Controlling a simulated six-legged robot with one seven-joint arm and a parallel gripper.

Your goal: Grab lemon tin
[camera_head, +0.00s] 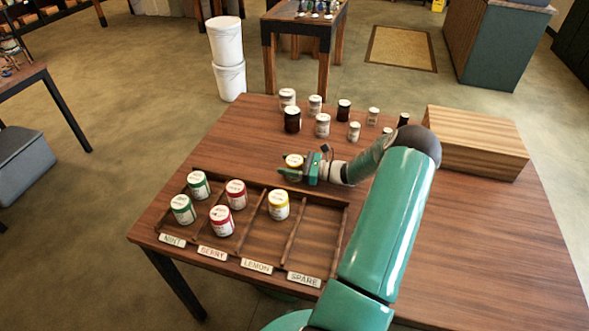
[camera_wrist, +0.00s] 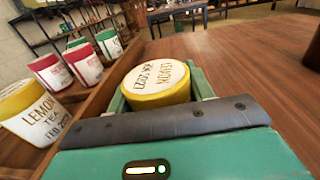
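A lemon tin (camera_head: 293,161) with a white lid and yellow band is on the bare table just behind the divided tray. In the wrist view this tin (camera_wrist: 159,85) sits between the two green fingers of my gripper (camera_wrist: 160,92). In the head view my gripper (camera_head: 292,171) reaches it from the right, with one finger across its near side. I cannot tell whether the fingers press on it or whether it is lifted. A second lemon tin (camera_head: 278,205) stands in the tray's LEMON compartment; it also shows at the left in the wrist view (camera_wrist: 35,112).
The divided tray (camera_head: 320,200) has two green tins (camera_head: 183,209) under MINT, two red tins (camera_head: 222,220) under BERRY, and an empty SPARE compartment. Several jars (camera_head: 322,125) stand at the table's back. A wooden box (camera_head: 475,145) is at the right.

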